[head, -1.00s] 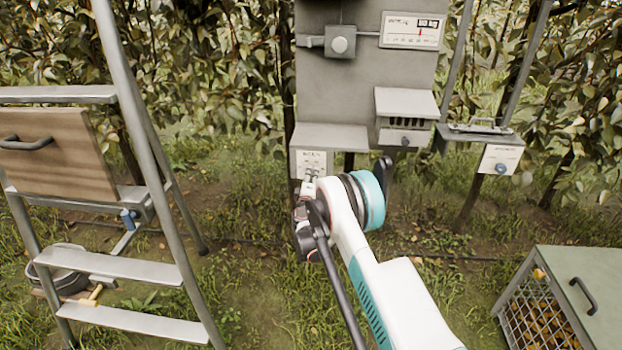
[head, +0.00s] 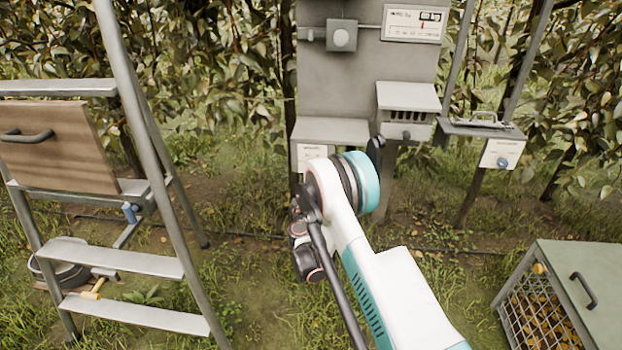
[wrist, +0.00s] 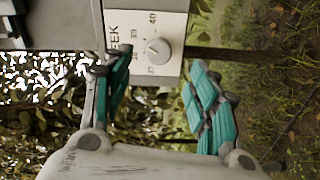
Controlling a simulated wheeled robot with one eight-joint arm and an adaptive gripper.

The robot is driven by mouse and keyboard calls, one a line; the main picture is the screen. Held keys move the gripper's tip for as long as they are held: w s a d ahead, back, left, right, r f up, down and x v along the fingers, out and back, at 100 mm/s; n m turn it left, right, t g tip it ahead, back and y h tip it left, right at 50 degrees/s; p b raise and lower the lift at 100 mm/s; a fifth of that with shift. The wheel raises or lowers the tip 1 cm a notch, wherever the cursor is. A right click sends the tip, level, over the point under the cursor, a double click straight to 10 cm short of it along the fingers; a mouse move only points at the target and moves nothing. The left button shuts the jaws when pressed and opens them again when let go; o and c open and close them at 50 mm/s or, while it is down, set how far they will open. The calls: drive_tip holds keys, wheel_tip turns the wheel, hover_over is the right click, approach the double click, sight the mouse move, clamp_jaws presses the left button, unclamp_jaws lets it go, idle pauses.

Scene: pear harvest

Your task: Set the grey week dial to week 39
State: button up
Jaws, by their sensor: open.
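The grey week dial (wrist: 158,50) is a round knob on a white plate (wrist: 146,28) marked WEEK, with numbers including 39 and 40 around it. The picture is turned sideways in the wrist view, and I cannot read the dial's pointer surely. My gripper (wrist: 158,68) is open, its two teal-padded fingers apart on either side of the dial's line; contact is not visible.
Another dial plate (head: 502,154) stands to the right. A stepladder (head: 125,258) is at left, and a mesh-sided crate (head: 540,310) at lower right.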

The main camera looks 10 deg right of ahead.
drive_tip(key=shift+v, duration=1.45)
drive_tip(key=s+d+r+m+g+h, duration=0.1)
drive_tip(key=s+d+r+m+g, duration=0.15)
drive_tip(key=r, duration=0.55)
drive_tip(key=s+d+r+m+g, duration=0.1)
drive_tip(key=d+r+m, duration=0.15)
drive_tip(key=r, duration=0.65)
drive_tip(key=s+d+r+m+g, duration=0.3)
drive_tip(key=s+d+r, duration=0.1)
drive_tip(key=s+r, duration=0.6)
drive_tip(key=s+a+m+g+y, duration=0.1)
drive_tip(key=s+a+m+y, duration=0.1)
drive_tip(key=s, duration=1.5)
drive_tip(key=s+a+f+m+g+y, duration=0.1)
drive_tip(key=s+a+m+g+y, duration=0.1)
drive_tip(key=s, duration=1.6)
drive_tip(key=a+y, duration=0.1)
drive_tip(key=y, duration=0.1)
drive_tip(key=shift+s+a+f+y, duration=0.2)
drive_tip(key=shift+s+a+y, duration=0.1)
drive_tip(key=shift+a, duration=0.1)
drive_tip(key=shift+g, duration=0.25)
